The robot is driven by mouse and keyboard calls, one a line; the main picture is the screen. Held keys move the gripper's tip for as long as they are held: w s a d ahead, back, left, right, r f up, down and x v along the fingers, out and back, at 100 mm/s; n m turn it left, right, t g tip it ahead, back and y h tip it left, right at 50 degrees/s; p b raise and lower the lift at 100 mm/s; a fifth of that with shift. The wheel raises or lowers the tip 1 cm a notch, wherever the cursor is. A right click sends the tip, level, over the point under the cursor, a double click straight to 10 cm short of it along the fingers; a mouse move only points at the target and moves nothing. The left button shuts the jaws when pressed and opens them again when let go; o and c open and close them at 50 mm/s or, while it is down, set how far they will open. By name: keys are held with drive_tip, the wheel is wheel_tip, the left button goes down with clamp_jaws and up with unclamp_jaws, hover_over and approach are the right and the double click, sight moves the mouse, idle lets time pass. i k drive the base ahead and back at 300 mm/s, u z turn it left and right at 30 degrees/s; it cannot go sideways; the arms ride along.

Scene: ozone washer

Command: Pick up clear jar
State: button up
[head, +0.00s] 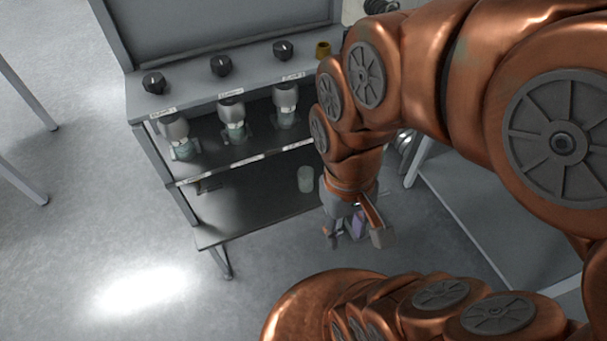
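A clear jar (305,179) with a pale greenish tint stands upright on the lower shelf (245,203) of the grey rack, near its right end. My gripper (356,238) hangs pointing down, to the right of and lower in the picture than the jar, apart from it. Its fingers are spread. A small purple patch shows between them; I cannot tell whether it is part of the gripper or something behind it. More clear jars, the left one (184,150), the middle one (236,132) and the right one (286,117), sit under grey holders on the middle shelf.
The rack's top ledge carries black knobs (221,66) and a yellow-brown cup-like piece (323,49). A small dark item (208,185) lies at the lower shelf's back left. A grey cabinet surface (455,205) stands to the right. Open floor lies at the left and front.

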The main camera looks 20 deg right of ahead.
sight(306, 175)
drive_tip(key=k, duration=1.25)
drive_tip(key=u, duration=0.75)
drive_tip(key=i, duration=1)
drive_tip(key=z, duration=0.1)
